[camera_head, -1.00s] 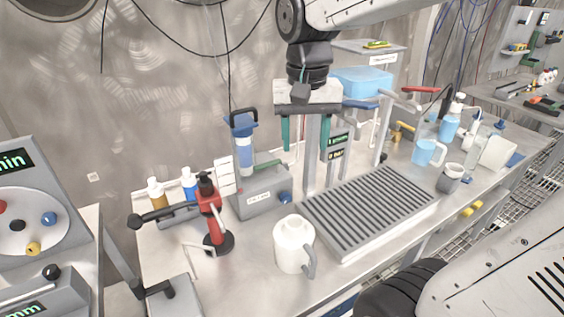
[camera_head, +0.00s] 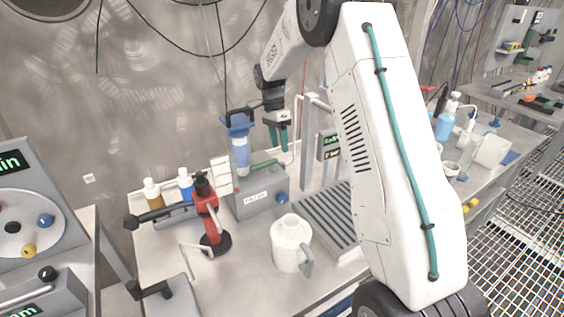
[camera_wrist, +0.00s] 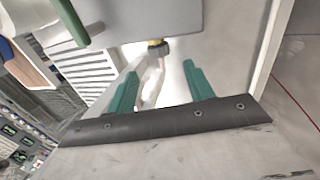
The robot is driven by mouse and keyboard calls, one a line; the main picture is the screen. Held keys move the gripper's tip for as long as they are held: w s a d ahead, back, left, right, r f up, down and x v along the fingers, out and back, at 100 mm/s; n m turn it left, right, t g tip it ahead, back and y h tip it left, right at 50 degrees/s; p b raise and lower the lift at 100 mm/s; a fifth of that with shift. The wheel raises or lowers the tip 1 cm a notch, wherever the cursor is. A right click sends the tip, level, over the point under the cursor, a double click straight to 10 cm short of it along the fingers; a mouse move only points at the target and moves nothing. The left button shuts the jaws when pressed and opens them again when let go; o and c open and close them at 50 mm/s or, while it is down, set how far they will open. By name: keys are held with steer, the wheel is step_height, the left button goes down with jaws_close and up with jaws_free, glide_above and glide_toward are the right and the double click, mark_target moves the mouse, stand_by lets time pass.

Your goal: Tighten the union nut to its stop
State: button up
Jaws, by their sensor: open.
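In the wrist view a small fitting with a brass-coloured ring and a grey collar (camera_wrist: 158,48), which looks like the union nut, sits at the edge of a grey box. A pale, shiny hose or tube (camera_wrist: 151,85) runs from it between my fingers. My gripper (camera_wrist: 160,72) is open, its teal fingers on either side of the tube, apart from the fitting. In the head view my gripper (camera_head: 279,143) hangs above and behind the grey filter box (camera_head: 249,205), right of the blue-capped filter (camera_head: 240,148). The nut cannot be made out there.
A green lever (camera_wrist: 70,20) lies on the box near my fingers. A white jug (camera_head: 289,245) and a red lever tool (camera_head: 209,215) stand in front. A grey post (camera_head: 309,145) and a slatted tray (camera_head: 326,212) are to the right. My arm hides much of the bench.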

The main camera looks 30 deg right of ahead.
steer(key=x, duration=0.7)
steer(key=c, duration=1)
